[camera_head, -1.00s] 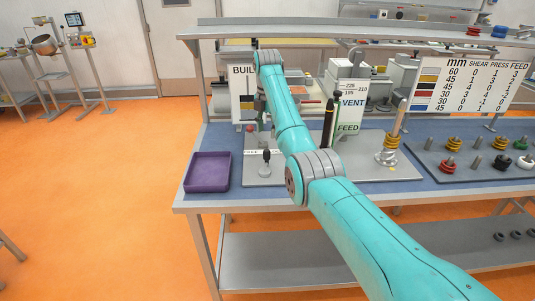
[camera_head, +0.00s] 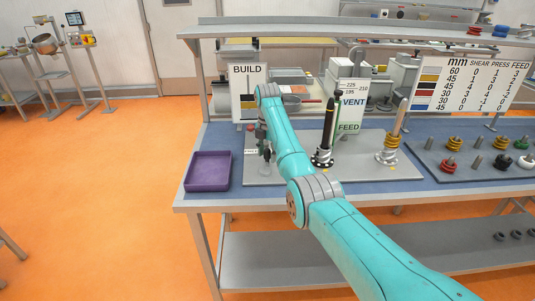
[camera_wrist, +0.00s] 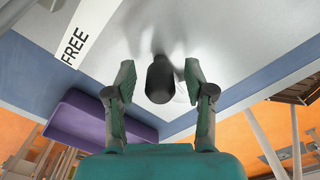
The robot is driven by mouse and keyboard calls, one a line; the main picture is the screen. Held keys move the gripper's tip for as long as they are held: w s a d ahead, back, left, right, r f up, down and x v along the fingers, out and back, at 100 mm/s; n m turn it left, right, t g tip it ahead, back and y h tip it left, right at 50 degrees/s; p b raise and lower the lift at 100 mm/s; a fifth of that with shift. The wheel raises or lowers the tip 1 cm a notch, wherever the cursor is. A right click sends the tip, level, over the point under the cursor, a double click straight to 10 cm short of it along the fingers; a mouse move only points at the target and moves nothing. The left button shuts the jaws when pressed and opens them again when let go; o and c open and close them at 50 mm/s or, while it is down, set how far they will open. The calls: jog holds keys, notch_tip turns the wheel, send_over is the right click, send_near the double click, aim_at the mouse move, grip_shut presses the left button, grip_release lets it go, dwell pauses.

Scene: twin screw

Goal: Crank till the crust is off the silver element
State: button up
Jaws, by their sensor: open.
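A black knob (camera_wrist: 160,78), seemingly a crank handle, stands between the spread fingers of my gripper (camera_wrist: 160,85) in the wrist view. Both fingers are apart from the knob, with a gap on each side. In the head view my gripper (camera_head: 265,150) is low over the left part of the grey base plate (camera_head: 265,175), and my arm partly hides the knob. A black shaft (camera_head: 328,125) and a silver shaft with yellow rings (camera_head: 391,142) stand upright on the plate. I cannot make out a crust or which piece is the silver element.
A purple tray (camera_head: 208,156) sits left of the plate; it also shows in the wrist view (camera_wrist: 80,110). A BUILD board (camera_head: 246,75) and a VENT/FEED unit (camera_head: 350,100) stand behind. A rack of pegs with coloured rings (camera_head: 430,160) lies at right.

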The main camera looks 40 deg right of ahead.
grip_shut()
jog(key=shift+d, duration=0.1)
jog(key=s+m, duration=0.1)
jog(key=m, duration=0.1)
jog(key=s+d+m, duration=0.1)
jog(key=m, duration=0.2)
jog(key=shift+s+d, duration=0.15)
jog(key=m, duration=0.1)
jog(key=s+m, duration=0.1)
jog(key=m, duration=0.1)
jog(key=shift+s+d, duration=0.1)
jog(key=shift+s, duration=0.15)
jog(key=shift+s+m, duration=0.3)
jog(key=shift+m, duration=0.4)
jog(key=shift+s+m, duration=0.25)
jog(key=shift+m, duration=0.45)
